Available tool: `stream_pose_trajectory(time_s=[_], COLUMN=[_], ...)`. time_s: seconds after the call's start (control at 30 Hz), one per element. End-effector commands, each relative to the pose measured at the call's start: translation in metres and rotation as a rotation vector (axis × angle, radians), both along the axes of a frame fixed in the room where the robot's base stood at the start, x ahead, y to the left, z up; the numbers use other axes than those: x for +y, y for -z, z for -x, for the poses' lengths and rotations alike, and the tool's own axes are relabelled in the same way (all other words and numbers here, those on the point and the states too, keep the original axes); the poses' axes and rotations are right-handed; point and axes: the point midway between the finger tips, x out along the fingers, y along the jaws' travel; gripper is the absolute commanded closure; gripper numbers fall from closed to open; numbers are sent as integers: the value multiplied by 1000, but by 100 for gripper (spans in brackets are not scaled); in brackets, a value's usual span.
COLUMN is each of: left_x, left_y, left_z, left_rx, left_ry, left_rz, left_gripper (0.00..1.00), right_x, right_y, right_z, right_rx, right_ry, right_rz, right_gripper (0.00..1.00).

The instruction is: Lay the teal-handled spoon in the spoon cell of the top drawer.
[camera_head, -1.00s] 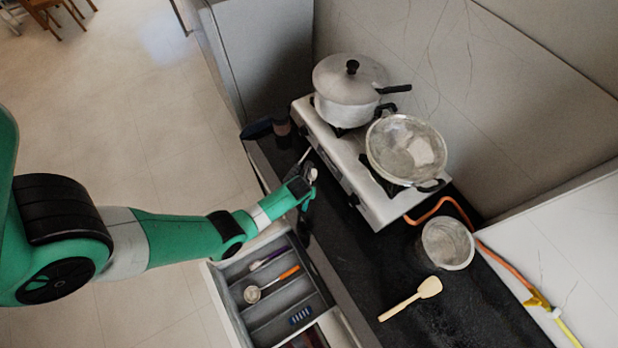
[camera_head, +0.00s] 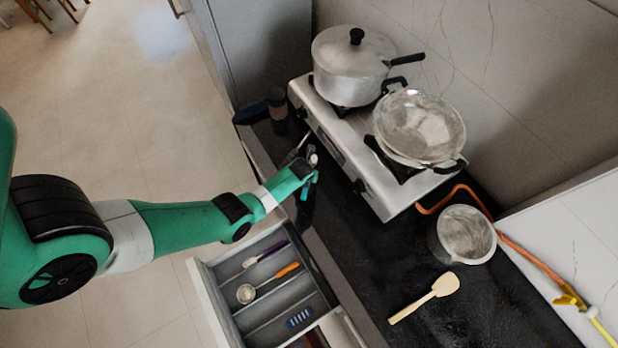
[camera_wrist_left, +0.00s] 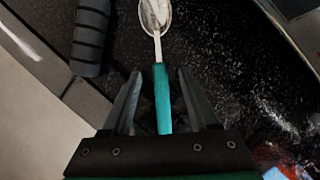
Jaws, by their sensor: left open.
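The teal-handled spoon lies on the dark counter; in the left wrist view its teal handle (camera_wrist_left: 161,92) runs between my fingers and its metal bowl (camera_wrist_left: 154,14) points away. My left gripper (camera_wrist_left: 158,85) is open around the handle; I cannot tell whether a finger touches it. In the head view my left gripper (camera_head: 312,175) is beside the stove's near corner and mostly covers the spoon. The top drawer (camera_head: 206,290) is pulled out. Its cells hold a purple-handled utensil (camera_head: 268,252), an orange-handled ladle (camera_head: 273,283) and a blue item (camera_head: 299,318). My right gripper is not in view.
A gas stove (camera_head: 340,155) carries a lidded pot (camera_head: 347,82) and a metal pan (camera_head: 420,125). A metal cup (camera_head: 466,234) and a wooden spatula (camera_head: 425,298) are on the counter. A dark ribbed cylinder (camera_wrist_left: 90,35) lies close left of the spoon in the wrist view.

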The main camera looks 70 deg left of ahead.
Motion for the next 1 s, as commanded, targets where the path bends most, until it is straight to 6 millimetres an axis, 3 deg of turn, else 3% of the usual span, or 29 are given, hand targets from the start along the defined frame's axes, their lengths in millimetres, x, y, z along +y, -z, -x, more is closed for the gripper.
stream_pose_trajectory(time_s=[0.03,0.67,1.0], left_x=[2,3,3], left_y=[9,11,10], left_z=[-2,-2,-2], left_rx=[-2,-1,-1], left_ry=[-1,0,0], left_rz=[-1,-1,-1], left_gripper=[40,40,100], right_x=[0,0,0], right_y=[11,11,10], right_z=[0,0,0], right_rx=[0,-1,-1], right_ry=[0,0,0], right_rz=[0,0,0], right_gripper=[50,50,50])
